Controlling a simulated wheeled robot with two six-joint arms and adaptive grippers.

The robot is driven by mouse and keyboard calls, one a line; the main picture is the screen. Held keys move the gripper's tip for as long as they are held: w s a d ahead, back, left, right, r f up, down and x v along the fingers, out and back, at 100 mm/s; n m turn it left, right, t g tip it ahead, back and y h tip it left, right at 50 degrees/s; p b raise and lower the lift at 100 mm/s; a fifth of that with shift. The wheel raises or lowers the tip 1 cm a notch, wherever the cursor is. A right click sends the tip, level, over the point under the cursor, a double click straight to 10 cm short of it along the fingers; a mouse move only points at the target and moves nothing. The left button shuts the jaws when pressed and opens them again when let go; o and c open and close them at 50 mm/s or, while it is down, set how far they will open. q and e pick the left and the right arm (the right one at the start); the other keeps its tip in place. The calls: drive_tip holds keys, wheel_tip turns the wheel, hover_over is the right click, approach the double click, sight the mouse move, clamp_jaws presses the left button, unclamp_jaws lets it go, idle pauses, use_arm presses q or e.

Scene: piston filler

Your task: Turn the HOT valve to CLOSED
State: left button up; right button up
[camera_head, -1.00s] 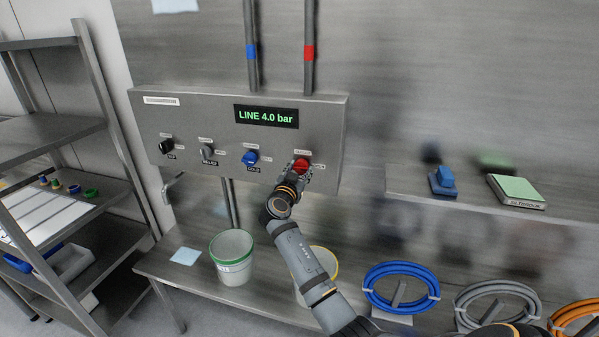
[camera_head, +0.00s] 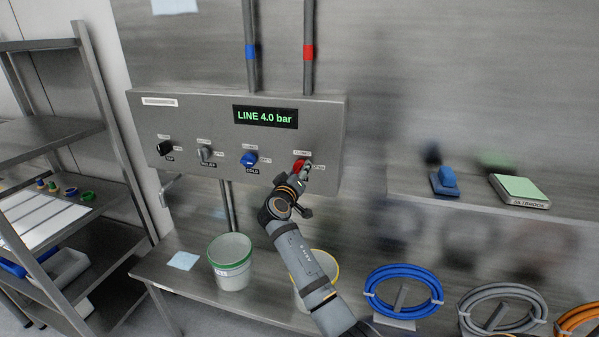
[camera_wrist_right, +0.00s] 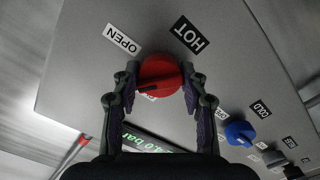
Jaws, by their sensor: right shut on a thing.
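The HOT valve is a red round knob (camera_head: 299,166) at the right end of the grey panel. In the right wrist view the red knob (camera_wrist_right: 160,68) sits between the fingers of my right gripper (camera_wrist_right: 160,78), which is shut on it. A dark pointer mark on the knob faces left and slightly down there, between the OPEN label (camera_wrist_right: 122,38) and a partly hidden label (camera_wrist_right: 151,97). The HOT label (camera_wrist_right: 189,34) is above the knob in that view. My right gripper (camera_head: 304,173) also shows in the head view. My left gripper is not in view.
The blue COLD knob (camera_head: 248,160) is left of HOT, with a grey knob (camera_head: 206,153) and a black knob (camera_head: 165,147) further left. The display (camera_head: 265,117) reads LINE 4.0 bar. A green-rimmed bucket (camera_head: 231,263) and a blue hose coil (camera_head: 403,291) stand below.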

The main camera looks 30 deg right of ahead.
drive_tip(key=n+p, duration=0.1)
drive_tip(key=n, duration=0.3)
drive_tip(key=shift+r, duration=0.15)
drive_tip(key=shift+n+p, duration=0.7)
drive_tip(key=shift+n, duration=0.9)
drive_tip(key=o, duration=1.1)
drive_tip(key=shift+o, duration=0.2)
drive_tip(key=shift+s+a, duration=0.15)
drive_tip(key=v, duration=0.7)
